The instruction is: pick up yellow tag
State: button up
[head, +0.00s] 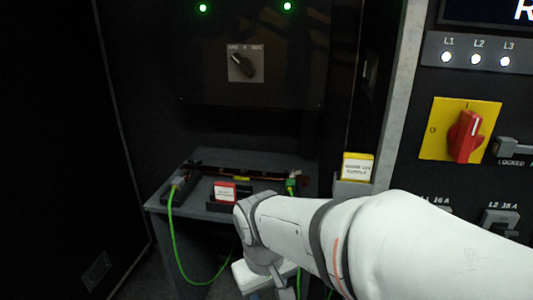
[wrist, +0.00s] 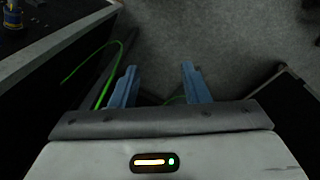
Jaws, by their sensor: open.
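The yellow tag (head: 357,168) has a white face with dark print. It stands in a grey holder (head: 352,188) on the right of the head view, beside the pale upright post. My gripper (wrist: 158,68) is open and empty, with its two blue fingers apart over dark floor in the wrist view. In the head view my arm reaches across the lower right, and its fingers cannot be made out. My wrist is below and left of the yellow tag, apart from it. The tag does not show in the wrist view.
A grey shelf (head: 160,206) holds a red tag (head: 224,192) with a white label. A green cable (head: 176,243) hangs in a loop off its left front. On the right panel is a red rotary handle (head: 464,136) on a yellow plate. Dark cabinet walls close in the left.

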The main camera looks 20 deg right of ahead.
jog(key=w+d+r+n+g+h+p, duration=0.25)
jog(key=d+r+p, duration=0.25)
jog(key=r+p, duration=0.25)
jog(key=w+d+r+n+g+h+p, duration=0.2)
jog(key=d+r+n+p, duration=0.2)
jog(key=r+p, duration=0.4)
jog(key=n+g+h+p, duration=0.3)
jog(key=n+h+p, duration=0.15)
jog(key=p, duration=0.45)
send_near(356, 155)
jog(key=x, duration=0.4)
jog(key=shift+t+h, duration=0.25)
jog(key=shift+h, duration=0.05)
jog(key=p+x, duration=0.1)
jog(key=x, duration=0.5)
jog(key=shift+s+d+f, duration=0.25)
jog(key=shift+c, duration=0.3)
grip_shut()
